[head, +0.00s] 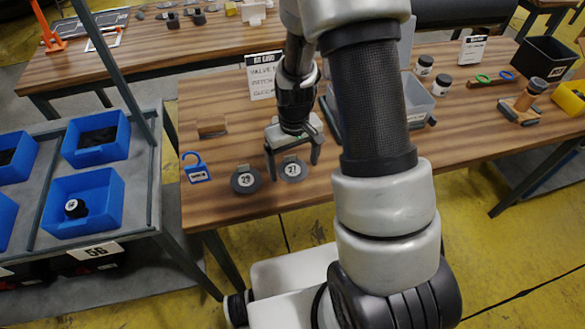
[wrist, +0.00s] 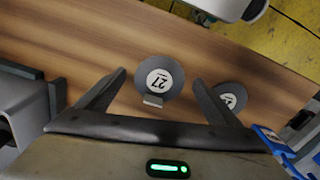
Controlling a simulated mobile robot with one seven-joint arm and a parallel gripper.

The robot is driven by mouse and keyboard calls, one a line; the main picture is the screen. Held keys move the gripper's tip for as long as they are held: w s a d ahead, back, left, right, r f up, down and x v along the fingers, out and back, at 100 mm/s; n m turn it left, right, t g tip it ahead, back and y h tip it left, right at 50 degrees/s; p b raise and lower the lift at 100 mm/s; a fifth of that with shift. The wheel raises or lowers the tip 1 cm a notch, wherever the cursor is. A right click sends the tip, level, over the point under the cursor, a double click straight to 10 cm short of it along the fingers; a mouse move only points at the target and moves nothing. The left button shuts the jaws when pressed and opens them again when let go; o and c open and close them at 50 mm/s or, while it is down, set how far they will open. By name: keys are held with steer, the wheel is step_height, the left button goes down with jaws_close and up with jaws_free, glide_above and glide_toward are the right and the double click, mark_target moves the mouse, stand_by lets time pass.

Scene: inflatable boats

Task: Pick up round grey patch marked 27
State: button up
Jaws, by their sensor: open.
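The round grey patch marked 27 (head: 292,171) lies flat on the wooden table near its front edge, with a white numbered disc and a small tab at its rim. In the wrist view the patch (wrist: 160,91) shows between the fingers, its number upside down and its tab towards my palm. My gripper (head: 294,170) is open and points down over the patch, one finger to each side. In the wrist view my gripper (wrist: 159,77) holds nothing. I cannot tell exactly how high the fingertips are above the table.
A similar round grey patch (head: 245,180) lies just left, close to my left finger; its number looks like 29. A blue padlock-shaped tag (head: 195,169) lies further left. A brown block (head: 211,127) and a kit card sign (head: 262,76) stand behind. A grey bin (head: 417,99) is at right.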

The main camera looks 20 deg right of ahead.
steer(key=c, duration=1.1)
